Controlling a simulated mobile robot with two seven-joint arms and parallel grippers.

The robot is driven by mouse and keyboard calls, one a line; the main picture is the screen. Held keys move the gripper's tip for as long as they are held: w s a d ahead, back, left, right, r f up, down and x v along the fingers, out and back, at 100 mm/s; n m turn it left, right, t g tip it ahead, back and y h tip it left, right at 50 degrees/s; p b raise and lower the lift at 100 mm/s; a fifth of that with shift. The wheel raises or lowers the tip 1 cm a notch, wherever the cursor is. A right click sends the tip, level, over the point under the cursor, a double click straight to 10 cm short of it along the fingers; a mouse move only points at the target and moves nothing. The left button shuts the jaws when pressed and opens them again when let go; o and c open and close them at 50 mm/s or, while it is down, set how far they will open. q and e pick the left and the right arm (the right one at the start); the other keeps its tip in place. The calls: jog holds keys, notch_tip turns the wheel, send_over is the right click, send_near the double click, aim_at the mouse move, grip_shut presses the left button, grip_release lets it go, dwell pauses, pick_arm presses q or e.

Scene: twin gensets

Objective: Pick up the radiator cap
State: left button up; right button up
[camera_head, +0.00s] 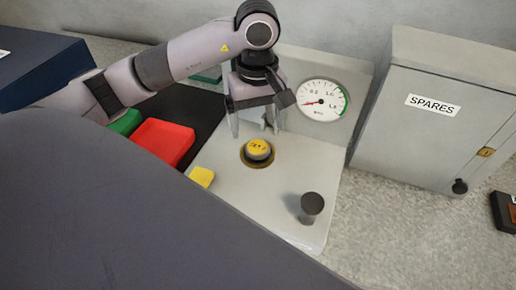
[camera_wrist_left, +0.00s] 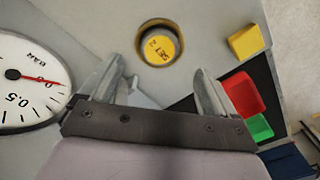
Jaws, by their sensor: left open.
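A round cap with a yellow top marked "SET 2" (camera_head: 258,148) sits in a brass-coloured ring on the grey panel (camera_head: 275,205); I take it for the radiator cap. It also shows in the left wrist view (camera_wrist_left: 158,46), beyond the fingertips. My left gripper (camera_head: 254,125) points down, open and empty, above and a little behind the cap, apart from it. In the left wrist view its two fingers (camera_wrist_left: 160,80) are spread wide, with the cap ahead between their lines. My right gripper is not in view.
A pressure gauge (camera_head: 322,101) stands behind the panel on the right. A dark knob (camera_head: 312,204) rises from the panel's front right. A yellow block (camera_head: 201,176), a red tray (camera_head: 164,142) and a green tray (camera_head: 126,122) lie left. The SPARES cabinet (camera_head: 430,125) stands right.

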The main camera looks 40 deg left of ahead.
aim_at(258, 146)
pick_arm(q)
jog(key=shift+a+f+p, duration=0.1)
jog(key=shift+f+p, duration=0.45)
jog(key=shift+f, duration=2.7)
jog(key=shift+w, duration=0.1)
jog(key=shift+c, duration=0.3)
jog(key=c, duration=1.1)
jog(key=shift+r, duration=0.1)
